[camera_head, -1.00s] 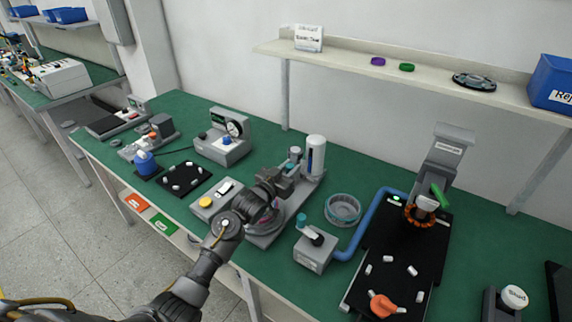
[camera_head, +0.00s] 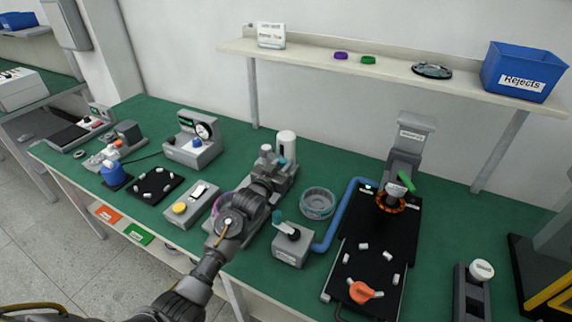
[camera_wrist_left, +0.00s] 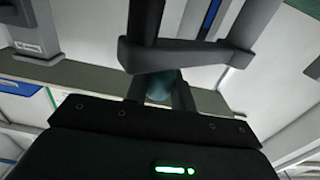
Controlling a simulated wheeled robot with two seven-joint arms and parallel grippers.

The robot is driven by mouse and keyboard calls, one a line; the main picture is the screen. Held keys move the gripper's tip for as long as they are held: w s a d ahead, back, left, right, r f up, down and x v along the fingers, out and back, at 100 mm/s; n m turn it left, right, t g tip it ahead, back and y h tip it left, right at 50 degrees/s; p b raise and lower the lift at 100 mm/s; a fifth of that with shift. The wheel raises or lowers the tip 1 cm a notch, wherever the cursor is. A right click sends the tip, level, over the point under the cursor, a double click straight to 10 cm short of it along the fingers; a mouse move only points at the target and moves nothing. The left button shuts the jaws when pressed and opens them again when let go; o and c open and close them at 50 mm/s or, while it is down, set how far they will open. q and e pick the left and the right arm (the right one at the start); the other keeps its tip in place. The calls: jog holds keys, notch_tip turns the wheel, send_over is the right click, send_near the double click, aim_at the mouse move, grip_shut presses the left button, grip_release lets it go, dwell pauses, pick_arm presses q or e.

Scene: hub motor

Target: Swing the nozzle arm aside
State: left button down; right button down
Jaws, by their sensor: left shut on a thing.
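The nozzle arm's station is a grey stand with a white cylinder (camera_head: 286,146) near the middle of the bench in the head view. My left gripper (camera_head: 276,166) reaches over this stand from the front and hides much of it. In the left wrist view a grey link (camera_wrist_left: 190,52) crosses above the fingers, seemingly the nozzle arm. My left gripper (camera_wrist_left: 158,92) is shut on a teal, rounded piece (camera_wrist_left: 160,84), seemingly the nozzle arm's handle. The nozzle tip cannot be made out. My right gripper is not in view.
A clear round dish (camera_head: 318,203) stands right of the stand. A grey box with a lever (camera_head: 293,243) is in front of it. A grey box with a yellow button (camera_head: 187,207) is to the left. A black tray (camera_head: 360,285) with white pieces lies right.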

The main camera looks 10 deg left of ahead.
pick_arm(q)
jog(key=shift+d, duration=0.1)
jog(key=c, duration=1.5)
grip_release()
jog(key=o, duration=0.3)
jog(key=shift+w+d, duration=0.1)
jog(key=shift+w, duration=0.05)
jog(key=shift+s+a+f, duration=0.1)
jog(key=shift+s+a, duration=0.2)
jog(key=shift+s, duration=0.3)
jog(key=b+v, duration=0.2)
jog(key=v, duration=0.7)
jog(key=shift+s, duration=0.3)
